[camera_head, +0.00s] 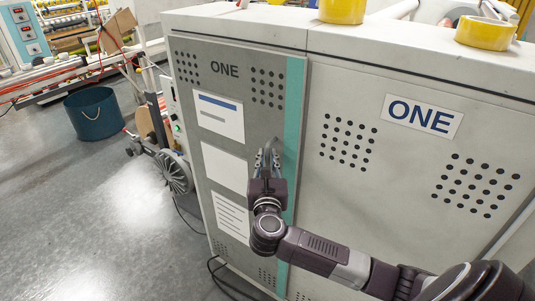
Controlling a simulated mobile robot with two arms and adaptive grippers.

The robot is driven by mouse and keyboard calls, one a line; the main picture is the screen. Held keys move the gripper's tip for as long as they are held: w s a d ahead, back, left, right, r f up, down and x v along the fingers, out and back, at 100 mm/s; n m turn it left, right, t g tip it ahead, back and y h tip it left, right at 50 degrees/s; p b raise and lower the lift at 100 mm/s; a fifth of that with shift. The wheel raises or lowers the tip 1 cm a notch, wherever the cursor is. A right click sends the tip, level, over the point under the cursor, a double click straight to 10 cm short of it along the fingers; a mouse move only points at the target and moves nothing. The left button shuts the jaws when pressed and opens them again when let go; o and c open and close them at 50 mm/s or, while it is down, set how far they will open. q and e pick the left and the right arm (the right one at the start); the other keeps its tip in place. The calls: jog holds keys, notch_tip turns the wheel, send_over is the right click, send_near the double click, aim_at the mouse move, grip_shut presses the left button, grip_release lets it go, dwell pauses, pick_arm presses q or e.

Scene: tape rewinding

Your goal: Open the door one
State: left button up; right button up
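The grey door marked ONE (262,116), with a teal strip (293,110) along its right edge, is on the left part of the machine cabinet. It looks shut, flush with the cabinet front. A small grey curved handle (270,144) is on the door near the strip. My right gripper (267,156) is at this handle, its fingers pointing up and lying on either side of the handle's lower part. I cannot tell whether the fingers press on it. My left gripper is not in view.
The wider cabinet panel (385,165), also labelled ONE, is to the right, behind my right arm. Yellow tape rolls (342,10) (486,33) are on top. A dark bucket (96,113) and a wheeled stand (174,172) are at left. The grey floor (90,230) in front-left is open; a black cable lies by the cabinet.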

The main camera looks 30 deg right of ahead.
jog(key=shift+w+d, duration=0.15)
jog(key=shift+w, duration=0.05)
grip_shut()
dwell(0.4)
